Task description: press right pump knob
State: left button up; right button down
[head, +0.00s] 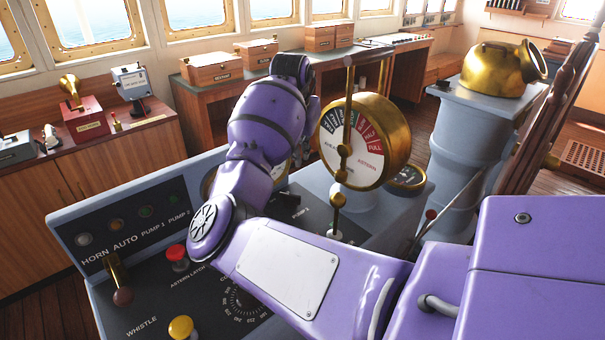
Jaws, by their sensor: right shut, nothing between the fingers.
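My purple right arm comes in from the right, bends at the elbow and rises over the console. Its wrist turns down behind the forearm, so most of my right gripper (288,199) is hidden. I cannot make out the right pump knob; my arm covers much of that part of the panel. Whether the fingers touch anything cannot be told. My left gripper is not in view.
A brass engine telegraph (357,141) stands just right of my forearm. A brass-topped pedestal (457,165) stands at the right.

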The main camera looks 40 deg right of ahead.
aim_at(290, 199)
jog(key=x, duration=0.9)
jog(key=shift+f+b, duration=0.3)
jog(key=shift+f, duration=0.05)
jog(key=shift+s+a+r+p, duration=0.1)
jog(key=shift+s+a+p, duration=0.2)
jog(key=shift+a, duration=0.3)
jog(key=shift+s+a+r+p, duration=0.1)
jog(key=shift+s+a+p, duration=0.2)
jog(key=shift+a, duration=0.3)
jog(key=shift+s+a+f, duration=0.1)
jog(key=shift+s+a, duration=0.3)
jog(key=shift+d+f, duration=0.1)
jog(key=shift+f, duration=0.1)
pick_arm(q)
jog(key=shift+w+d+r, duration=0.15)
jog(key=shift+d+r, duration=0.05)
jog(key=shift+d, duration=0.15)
